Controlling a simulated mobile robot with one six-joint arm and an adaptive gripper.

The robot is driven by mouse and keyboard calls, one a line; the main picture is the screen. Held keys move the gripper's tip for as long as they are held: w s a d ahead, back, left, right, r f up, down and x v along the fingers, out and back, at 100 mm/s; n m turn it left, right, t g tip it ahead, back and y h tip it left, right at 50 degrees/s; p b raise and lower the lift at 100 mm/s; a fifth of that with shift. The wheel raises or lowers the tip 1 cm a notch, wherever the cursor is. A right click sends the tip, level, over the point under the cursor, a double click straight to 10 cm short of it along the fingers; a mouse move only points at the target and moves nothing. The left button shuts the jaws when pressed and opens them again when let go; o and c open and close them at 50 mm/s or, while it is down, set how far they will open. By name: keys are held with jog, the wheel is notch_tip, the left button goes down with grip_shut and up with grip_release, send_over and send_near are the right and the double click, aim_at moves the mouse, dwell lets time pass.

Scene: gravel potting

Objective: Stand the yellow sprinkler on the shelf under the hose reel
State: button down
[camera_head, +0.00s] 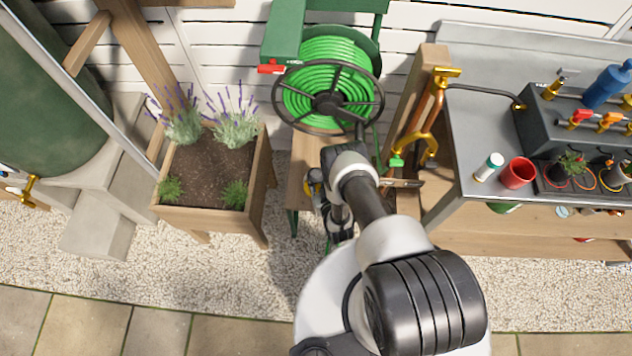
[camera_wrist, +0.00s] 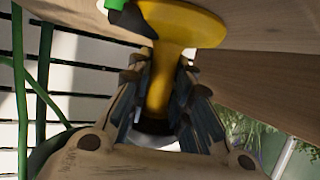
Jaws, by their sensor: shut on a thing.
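The yellow sprinkler (camera_wrist: 183,22) is between my gripper's fingers (camera_wrist: 160,68) in the wrist view. My gripper is shut on its narrow stem. Its wide round end lies beyond the fingertips, close to a wooden surface; I cannot tell if they touch. A green and black fitting (camera_wrist: 128,14) shows beside that end. In the head view only a small yellow bit (camera_head: 316,187) shows, left of my wrist; my arm hides the rest. The hose reel (camera_head: 328,103) with green hose hangs above the wooden shelf (camera_head: 301,165), which my arm partly covers.
A wooden planter (camera_head: 208,221) with lavender stands left of the shelf. At right is a metal-topped bench (camera_head: 463,150) with a red cup (camera_head: 517,173). A brass-coloured tap and yellow-handled tool (camera_head: 428,145) are by the bench's left post. Gravel (camera_head: 130,255) in front is open.

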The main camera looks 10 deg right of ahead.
jog(key=shift+r, duration=0.1)
jog(key=c, duration=1.4)
grip_release()
jog(key=shift+c, duration=0.2)
jog(key=a+p+v, duration=0.1)
jog(key=p+v, duration=0.1)
jog(key=v, duration=1)
jog(key=shift+d, duration=0.45)
